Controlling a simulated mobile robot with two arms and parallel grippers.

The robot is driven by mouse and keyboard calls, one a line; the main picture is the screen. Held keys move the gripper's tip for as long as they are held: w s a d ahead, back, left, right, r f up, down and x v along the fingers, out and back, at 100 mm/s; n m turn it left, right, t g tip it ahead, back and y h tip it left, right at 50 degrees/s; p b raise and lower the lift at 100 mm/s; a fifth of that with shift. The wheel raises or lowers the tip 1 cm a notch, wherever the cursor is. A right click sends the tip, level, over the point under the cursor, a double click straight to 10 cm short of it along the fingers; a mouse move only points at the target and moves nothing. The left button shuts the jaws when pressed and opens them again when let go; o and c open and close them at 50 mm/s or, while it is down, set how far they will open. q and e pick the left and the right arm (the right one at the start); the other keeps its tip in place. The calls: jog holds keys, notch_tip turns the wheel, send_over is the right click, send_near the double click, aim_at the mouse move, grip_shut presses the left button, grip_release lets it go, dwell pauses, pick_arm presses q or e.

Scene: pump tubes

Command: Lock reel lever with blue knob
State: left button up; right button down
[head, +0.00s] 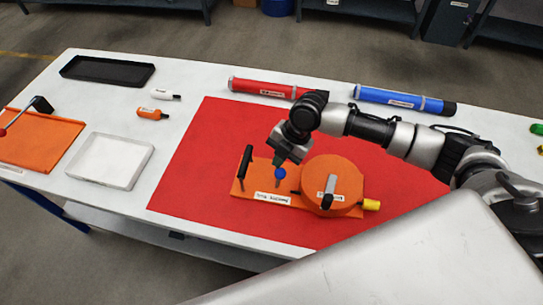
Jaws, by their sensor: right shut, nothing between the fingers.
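The orange reel (335,180) sits on an orange base plate (252,183) on the red mat. The lever's blue knob (280,173) shows on the plate, left of the reel. My right gripper (285,158) is shut with nothing between its fingers. It points down just above the blue knob; I cannot tell whether it touches it. The lever's own arm below the knob is small and hard to make out. A black upright handle (244,162) stands at the plate's left end. My left gripper is not in view.
The red mat (190,190) is clear around the plate. Red (265,88) and blue (400,99) tubes lie behind it. A white tray (112,161), a black tray (107,70), two small bottles and another orange plate (38,140) with a lever are on the left.

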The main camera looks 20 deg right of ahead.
jog(key=shift+s+d+f+t+y+b, duration=0.1)
jog(key=shift+s+d+t+y+b, duration=0.2)
jog(key=shift+d+y, duration=0.2)
jog(key=shift+s+d+f+t+y+b, duration=0.1)
jog(key=shift+s+d+t+y+b, duration=0.15)
jog(key=shift+d+y, duration=0.2)
jog(key=shift+a+r, duration=0.1)
jog(key=shift+r+p, duration=0.7)
jog(key=shift+r, duration=0.05)
